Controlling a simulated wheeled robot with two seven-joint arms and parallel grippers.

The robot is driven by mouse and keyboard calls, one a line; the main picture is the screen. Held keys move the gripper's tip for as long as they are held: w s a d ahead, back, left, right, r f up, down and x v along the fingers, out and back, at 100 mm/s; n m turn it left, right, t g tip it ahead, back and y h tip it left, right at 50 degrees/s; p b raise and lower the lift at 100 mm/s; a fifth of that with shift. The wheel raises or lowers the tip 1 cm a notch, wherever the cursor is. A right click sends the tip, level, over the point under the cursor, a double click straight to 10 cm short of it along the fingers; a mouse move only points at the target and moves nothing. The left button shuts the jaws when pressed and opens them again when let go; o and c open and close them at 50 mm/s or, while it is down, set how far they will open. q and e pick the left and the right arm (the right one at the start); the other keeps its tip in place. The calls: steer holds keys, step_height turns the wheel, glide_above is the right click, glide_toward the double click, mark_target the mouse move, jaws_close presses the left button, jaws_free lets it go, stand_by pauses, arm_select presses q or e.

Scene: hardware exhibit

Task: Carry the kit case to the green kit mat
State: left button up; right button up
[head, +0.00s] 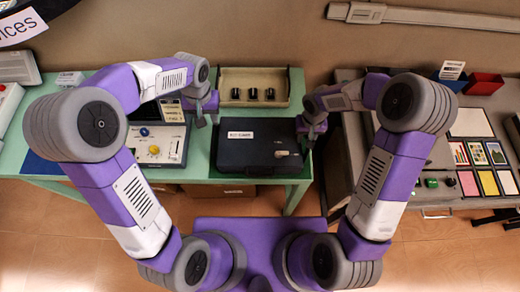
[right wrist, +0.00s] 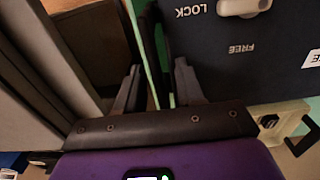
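The kit case (head: 262,158) is a dark, closed box with a white label and a pale latch. It lies flat on the green table in the middle of the head view. In the right wrist view its lid (right wrist: 240,75) shows LOCK and FREE markings beside the latch. My right gripper (head: 306,132) is open at the case's right edge, its fingers (right wrist: 156,88) apart with a dark narrow part between them; contact is unclear. My left gripper (head: 207,121) appears open and empty near the case's upper left corner. I cannot make out a separate green kit mat.
A beige tray (head: 284,98) with several black knobs stands behind the case. A control panel (head: 160,145) is close on its left. A grey bench (head: 348,155) stands to the right across a gap, with coloured cards (head: 478,154) and a red bin (head: 484,83).

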step_height(320, 180, up, 12)
steer(key=shift+f, duration=0.1)
stand_by(0.8)
